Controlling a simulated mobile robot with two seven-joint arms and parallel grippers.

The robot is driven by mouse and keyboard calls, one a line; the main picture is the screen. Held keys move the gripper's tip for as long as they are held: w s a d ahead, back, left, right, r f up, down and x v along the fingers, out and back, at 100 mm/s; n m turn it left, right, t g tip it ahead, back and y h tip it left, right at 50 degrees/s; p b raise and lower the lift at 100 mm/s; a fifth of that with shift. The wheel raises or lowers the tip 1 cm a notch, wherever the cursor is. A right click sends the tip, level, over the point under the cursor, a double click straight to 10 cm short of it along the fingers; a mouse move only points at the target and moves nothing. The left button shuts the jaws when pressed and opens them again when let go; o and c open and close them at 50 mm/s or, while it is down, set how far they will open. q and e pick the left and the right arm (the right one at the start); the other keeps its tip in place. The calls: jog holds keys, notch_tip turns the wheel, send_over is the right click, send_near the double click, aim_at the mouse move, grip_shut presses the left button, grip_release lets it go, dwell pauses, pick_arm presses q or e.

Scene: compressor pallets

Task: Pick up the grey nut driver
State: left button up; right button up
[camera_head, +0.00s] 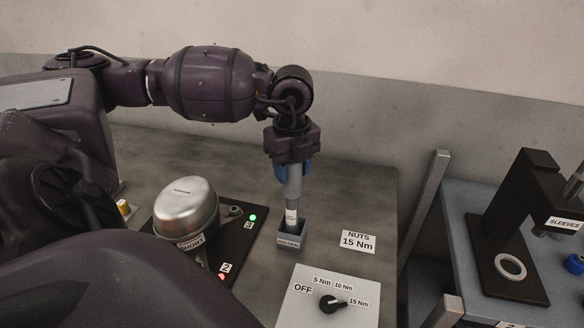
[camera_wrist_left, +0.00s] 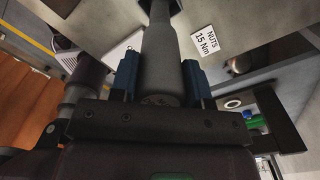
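The grey nut driver (camera_head: 293,190) stands upright with its lower end in the small blue-grey holder (camera_head: 291,238) on the table. My left gripper (camera_head: 289,172) points down from above around the driver's upper part. In the left wrist view, the driver (camera_wrist_left: 162,55) lies between the two blue fingers of my left gripper (camera_wrist_left: 161,78). Both fingers appear to touch its sides. The driver's lower end is hidden in the holder. My right gripper is not in view.
A metal compressor (camera_head: 186,207) sits on a black plate (camera_head: 238,246) left of the holder, with a green light at 3 and a red light at 2. A dial panel (camera_head: 305,305) stands in front. A "NUTS 15 Nm" label (camera_head: 358,241) lies right. A black stand (camera_head: 517,215) is on the neighbouring table.

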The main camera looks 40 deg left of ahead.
pick_arm(q)
jog(key=c, duration=0.5)
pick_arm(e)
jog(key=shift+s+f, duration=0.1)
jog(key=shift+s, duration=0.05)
